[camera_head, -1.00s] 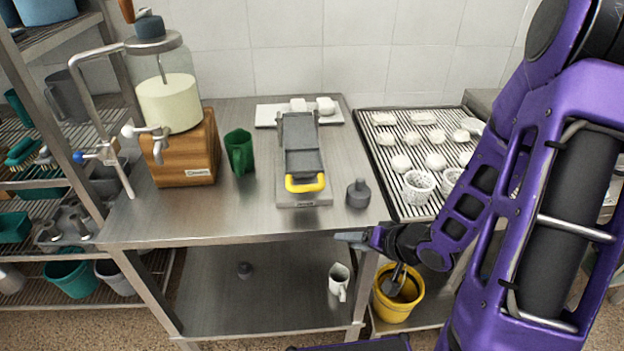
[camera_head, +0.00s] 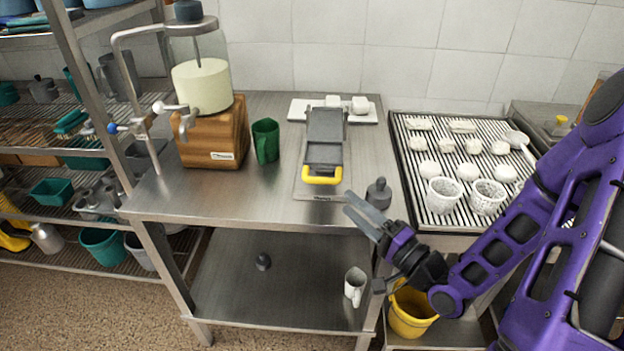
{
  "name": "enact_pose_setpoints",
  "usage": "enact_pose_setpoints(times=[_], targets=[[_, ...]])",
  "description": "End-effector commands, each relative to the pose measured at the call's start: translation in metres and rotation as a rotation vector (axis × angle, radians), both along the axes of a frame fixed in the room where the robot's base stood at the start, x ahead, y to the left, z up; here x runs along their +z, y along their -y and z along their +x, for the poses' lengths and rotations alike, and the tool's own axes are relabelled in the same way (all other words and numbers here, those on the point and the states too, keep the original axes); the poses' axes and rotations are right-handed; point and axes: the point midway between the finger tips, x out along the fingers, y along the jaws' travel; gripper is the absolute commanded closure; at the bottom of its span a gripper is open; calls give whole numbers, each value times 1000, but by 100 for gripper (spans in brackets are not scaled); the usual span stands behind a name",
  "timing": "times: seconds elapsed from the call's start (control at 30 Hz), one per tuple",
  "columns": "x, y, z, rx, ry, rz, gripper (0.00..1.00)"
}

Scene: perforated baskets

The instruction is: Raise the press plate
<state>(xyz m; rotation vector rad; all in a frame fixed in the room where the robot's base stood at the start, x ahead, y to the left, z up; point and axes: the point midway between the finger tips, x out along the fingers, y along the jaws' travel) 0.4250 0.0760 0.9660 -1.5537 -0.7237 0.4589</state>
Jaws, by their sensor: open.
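The press on the steel table has a grey plate (camera_head: 324,128) with a yellow handle (camera_head: 322,176) at its front end. The plate lies down over the press base (camera_head: 319,192), the handle close to the base's front; I cannot tell whether they touch. My gripper (camera_head: 361,212) is open and empty. Its fingers point up and left at the table's front edge, to the right of and nearer than the yellow handle, apart from it. A small dark grey weight (camera_head: 378,194) with a knob stands just beyond the fingers.
A green mug (camera_head: 265,141) and a wooden stand (camera_head: 214,138) with a glass jar are left of the press. A white board (camera_head: 300,108) with white pieces lies behind it. A ribbed drain tray (camera_head: 416,203) with perforated baskets (camera_head: 444,191) and white rounds is at right.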

Motion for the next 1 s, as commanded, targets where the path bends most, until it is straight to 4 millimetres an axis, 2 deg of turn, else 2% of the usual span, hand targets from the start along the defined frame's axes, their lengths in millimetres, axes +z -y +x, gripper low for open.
enact_pose_setpoints(times=[0.03, 0.17, 0.33, 0.6, 0.8, 1.0], targets=[[-6, -4, 3, 3, 4, -4, 50], [-4, -15, 11, 4, 6, -2, 50], [7, -42, 40, 7, 3, 0, 50], [14, -77, 77, 4, 0, 1, 50], [16, -89, 91, 2, -1, 0, 50], [16, -91, 94, 0, -2, -1, 50]])
